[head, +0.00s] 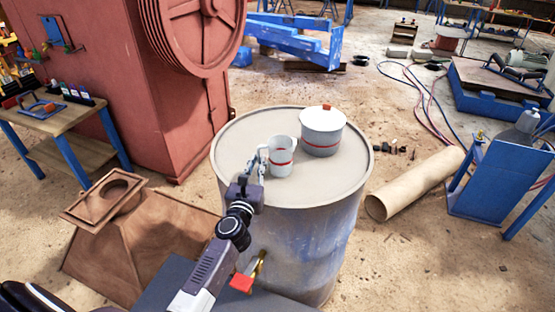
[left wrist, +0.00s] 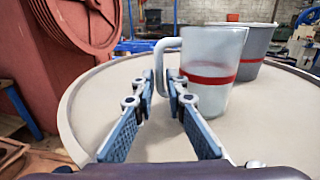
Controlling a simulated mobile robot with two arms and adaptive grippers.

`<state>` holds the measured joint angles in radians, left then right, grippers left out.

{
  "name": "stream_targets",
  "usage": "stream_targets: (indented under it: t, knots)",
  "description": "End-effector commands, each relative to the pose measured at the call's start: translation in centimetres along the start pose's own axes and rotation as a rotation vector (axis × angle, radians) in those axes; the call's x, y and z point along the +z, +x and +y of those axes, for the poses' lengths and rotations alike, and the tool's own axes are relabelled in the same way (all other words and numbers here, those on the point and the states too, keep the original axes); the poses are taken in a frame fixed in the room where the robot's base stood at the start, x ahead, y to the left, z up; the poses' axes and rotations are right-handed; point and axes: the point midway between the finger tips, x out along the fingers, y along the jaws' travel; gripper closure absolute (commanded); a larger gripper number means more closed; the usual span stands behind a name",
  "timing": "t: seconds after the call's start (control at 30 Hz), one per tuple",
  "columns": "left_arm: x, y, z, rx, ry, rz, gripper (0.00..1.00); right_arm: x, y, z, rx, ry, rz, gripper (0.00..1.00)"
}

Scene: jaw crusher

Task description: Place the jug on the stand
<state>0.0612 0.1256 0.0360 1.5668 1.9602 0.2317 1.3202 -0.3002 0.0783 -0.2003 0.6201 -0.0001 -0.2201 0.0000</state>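The jug (head: 282,158) is a pale cup-shaped vessel with a red band and a side handle. It stands upright on top of a large drum (head: 237,143). It also shows in the left wrist view (left wrist: 215,75), its handle towards me. My left gripper (head: 262,158) is at the handle side. In the left wrist view its two fingers (left wrist: 160,88) are apart, with the handle between their tips and some gap visible. A blue metal stand (head: 488,178) is at the right; I cannot tell if it is the task's stand. My right gripper is not in view.
A white lidded pot (head: 323,132) with a red band stands close behind the jug on the drum. A cardboard-brown tube (head: 415,184) lies right of the drum. A red machine (head: 165,90) with a big wheel is at the left. The drum's front and right top is clear.

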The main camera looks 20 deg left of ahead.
Motion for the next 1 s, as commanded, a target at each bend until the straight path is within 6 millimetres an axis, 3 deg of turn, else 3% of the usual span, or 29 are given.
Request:
stream_targets:
  t: [0.1,0.23,0.47,0.57,1.0]
  knots:
    - [0.0,1.7,0.0,-0.001,0.001,-0.002,0.88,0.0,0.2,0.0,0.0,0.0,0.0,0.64]
    - [-0.1,2.4,0.0,-0.001,0.001,-0.001,0.88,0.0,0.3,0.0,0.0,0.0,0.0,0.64]
    - [-0.1,2.5,0.0,-0.001,0.001,0.0,0.89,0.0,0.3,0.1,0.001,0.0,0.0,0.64]
    - [-0.1,2.4,0.0,-0.001,0.001,0.0,1.0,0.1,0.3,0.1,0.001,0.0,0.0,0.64]
    - [0.0,2.4,0.0,-0.001,0.001,-0.001,1.0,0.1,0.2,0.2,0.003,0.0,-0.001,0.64]
